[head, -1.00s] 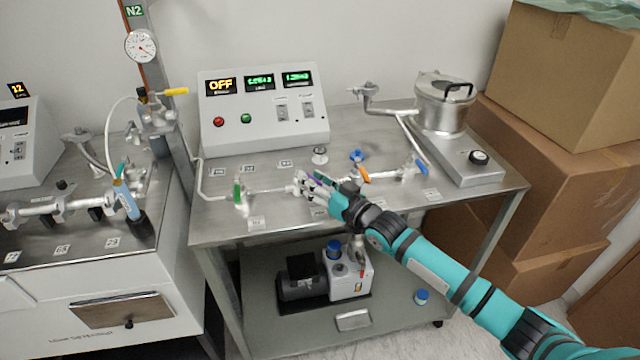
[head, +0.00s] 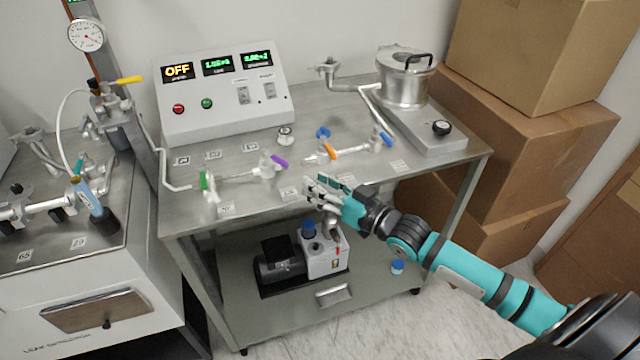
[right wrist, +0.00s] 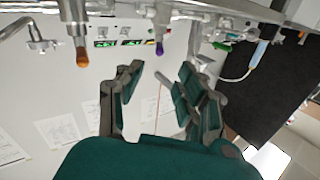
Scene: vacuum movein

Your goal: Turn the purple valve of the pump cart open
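The purple valve handle (head: 280,162) sits on a small metal valve body in the pipe line on the pump cart's top (head: 300,112). It points up and to the right, at an angle to the pipe. In the right wrist view the purple handle (right wrist: 159,48) shows beyond the fingers, between them and apart from them. My right gripper (head: 316,188) is at the cart's front edge, to the right of and nearer than the purple handle. In the right wrist view the right gripper (right wrist: 160,88) is open and empty. My left gripper is not in view.
An orange handle (head: 330,151), a blue handle (head: 387,139) and a green handle (head: 203,180) are on nearby valves. A console (head: 221,92) reading OFF stands behind. A metal pot (head: 405,82) is at back right. Cardboard boxes (head: 535,150) stand right of the cart.

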